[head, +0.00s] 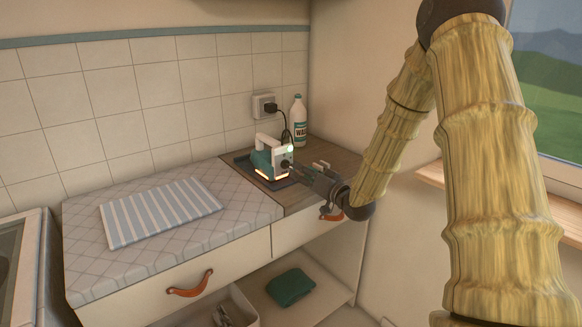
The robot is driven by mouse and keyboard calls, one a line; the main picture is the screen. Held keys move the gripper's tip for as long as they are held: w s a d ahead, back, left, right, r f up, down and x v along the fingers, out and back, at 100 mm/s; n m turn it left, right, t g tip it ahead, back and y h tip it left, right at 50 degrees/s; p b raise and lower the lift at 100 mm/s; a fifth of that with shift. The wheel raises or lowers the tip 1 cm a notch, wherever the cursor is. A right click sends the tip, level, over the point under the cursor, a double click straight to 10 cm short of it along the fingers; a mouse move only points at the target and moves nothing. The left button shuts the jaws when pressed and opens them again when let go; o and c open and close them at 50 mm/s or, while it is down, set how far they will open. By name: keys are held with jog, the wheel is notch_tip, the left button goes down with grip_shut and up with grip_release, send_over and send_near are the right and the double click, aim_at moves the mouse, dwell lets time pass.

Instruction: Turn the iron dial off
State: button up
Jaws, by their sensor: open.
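The dial (285,164) appears as a small dark spot on that pale right end, partly hidden by my fingers. My gripper (295,168) reaches in from the right with its fingers at or very close to the dial. It is open; I cannot tell whether the fingers touch the dial.
The iron's black cord runs to a wall socket (263,106). A white bottle (298,120) stands behind the iron. A striped cloth (160,212) lies on the padded counter at left. Drawers with leather pulls (190,284) are below, above a shelf with a green cloth (290,287). A window sill is at right.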

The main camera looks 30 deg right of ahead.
aim_at(287, 165)
jog(key=shift+w+a, duration=0.15)
jog(key=shift+w, duration=1.6)
jog(key=shift+w+a, duration=0.1)
jog(key=shift+w, duration=1.6)
jog(key=c, duration=1.1)
